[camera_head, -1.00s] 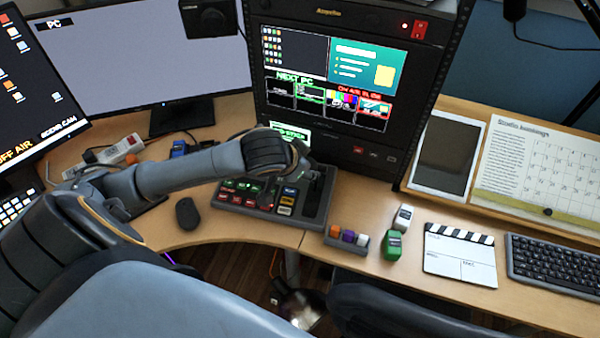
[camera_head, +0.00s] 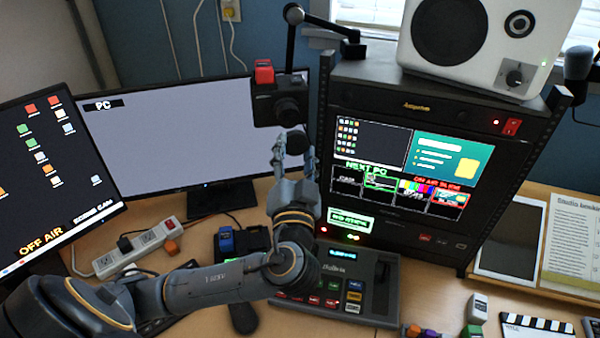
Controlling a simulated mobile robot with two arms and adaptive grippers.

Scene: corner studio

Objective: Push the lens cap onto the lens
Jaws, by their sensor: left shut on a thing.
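The camera (camera_head: 278,97) hangs on an arm mount above the desk, with a red part on its top. Its dark lens (camera_head: 289,110) points out toward the front right. My left gripper (camera_head: 294,150) is raised just below the lens, fingers pointing up. It is shut on a small dark thing between the fingertips, which I take to be the lens cap (camera_head: 296,141); its outline is hard to make out. I cannot tell whether the cap touches the lens. My right gripper is not in view.
The rack with screens (camera_head: 400,170) stands close to the right of the gripper, a white speaker (camera_head: 485,45) on top. A grey monitor (camera_head: 170,135) is behind left. Below are a switcher panel (camera_head: 340,290) and a power strip (camera_head: 140,248).

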